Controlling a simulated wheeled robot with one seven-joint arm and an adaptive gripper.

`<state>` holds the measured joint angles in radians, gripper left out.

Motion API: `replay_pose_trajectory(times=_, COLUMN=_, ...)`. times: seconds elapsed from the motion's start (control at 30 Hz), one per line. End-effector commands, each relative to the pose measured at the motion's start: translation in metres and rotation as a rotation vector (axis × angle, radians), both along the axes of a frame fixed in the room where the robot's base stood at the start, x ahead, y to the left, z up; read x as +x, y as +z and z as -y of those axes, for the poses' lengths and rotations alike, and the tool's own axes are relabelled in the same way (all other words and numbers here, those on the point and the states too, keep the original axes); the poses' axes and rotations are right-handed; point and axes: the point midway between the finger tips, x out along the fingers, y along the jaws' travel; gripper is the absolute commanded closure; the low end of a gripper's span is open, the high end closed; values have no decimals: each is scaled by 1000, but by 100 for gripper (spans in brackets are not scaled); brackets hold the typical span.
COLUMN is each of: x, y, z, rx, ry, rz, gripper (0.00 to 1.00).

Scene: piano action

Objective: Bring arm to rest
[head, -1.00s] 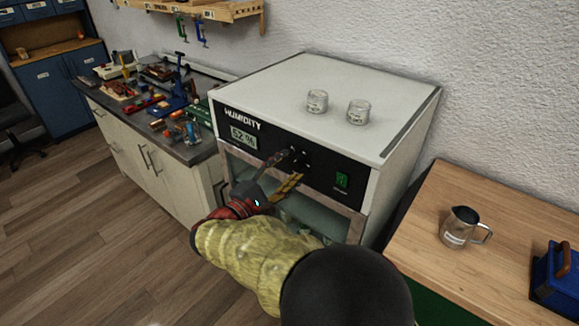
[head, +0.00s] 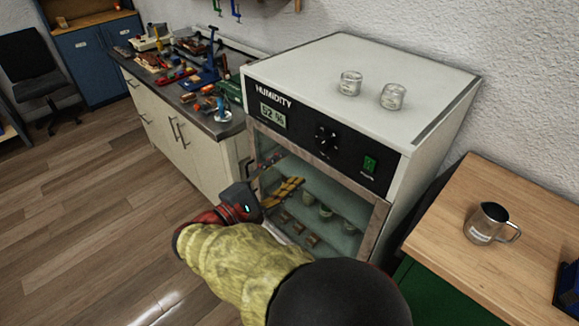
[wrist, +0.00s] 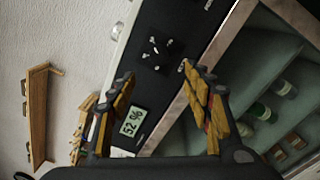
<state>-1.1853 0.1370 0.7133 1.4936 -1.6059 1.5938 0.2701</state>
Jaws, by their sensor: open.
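My gripper (wrist: 158,100) is open and empty in the wrist view, its two yellow-padded fingers spread apart. Between and beyond them is the black front panel of the humidity cabinet, with its dial (wrist: 157,50) and a display (wrist: 132,121) reading 52 %. In the head view my arm, in a yellow sleeve, reaches in from the bottom, and my gripper (head: 284,192) is in front of the cabinet's glass door, below the dial (head: 326,139). The humidity cabinet (head: 420,170) is white with a black panel and a green switch (head: 369,164). Whether the fingers touch the glass cannot be told.
Two glass jars (head: 350,83) stand on the cabinet. Several small items show behind the glass. A wooden table (head: 530,205) with a metal pitcher (head: 487,223) is at right. A cluttered workbench (head: 221,127) stands at left. The wooden floor (head: 100,220) at left is clear.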

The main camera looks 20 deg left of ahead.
Motion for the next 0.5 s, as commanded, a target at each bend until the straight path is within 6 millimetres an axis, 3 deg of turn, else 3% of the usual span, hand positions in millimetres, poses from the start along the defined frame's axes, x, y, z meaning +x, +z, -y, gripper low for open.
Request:
replay_pose_trajectory(times=0.27, x=1, y=-6, z=-3, rx=-14, ry=11, rz=-29, gripper=50)
replay_pose_trajectory(times=0.37, x=-3, y=-38, z=6, rx=-18, ry=-6, rz=-136, gripper=50)
replay_pose_trajectory(times=0.5, x=-28, y=-96, z=40, rx=-1, ry=-68, rz=-359, gripper=50)
